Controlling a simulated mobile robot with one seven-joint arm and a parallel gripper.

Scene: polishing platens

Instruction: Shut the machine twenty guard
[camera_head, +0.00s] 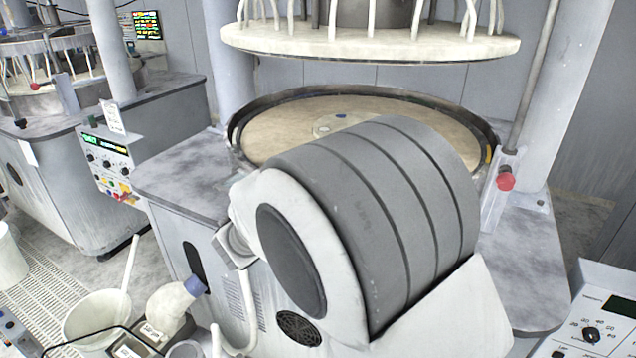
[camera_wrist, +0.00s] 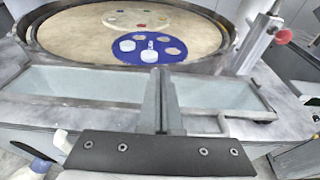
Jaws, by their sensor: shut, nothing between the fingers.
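The nearest machine (camera_head: 175,180) has a round tan platen (camera_head: 300,115) in a dark rim; the platen also fills the top of the wrist view (camera_wrist: 75,35). In the wrist view, a long, pale green, metal-framed panel or trough (camera_wrist: 85,82) lies along the platen's near side. I take it for the guard, but cannot tell for sure; no number twenty is readable. A bent grey bar (camera_wrist: 222,124) stands at its right part. My gripper (camera_wrist: 160,75) is shut and empty, in front of the panel's middle; contact cannot be told. In the head view my gripper is hidden.
A blue carrier with white discs (camera_wrist: 150,50) sits on the platen. A red knob (camera_head: 505,180) stands on a post at the right. A white ring (camera_head: 370,40) hangs above. A bucket (camera_head: 95,318) stands lower left. A control box (camera_head: 595,315) is lower right.

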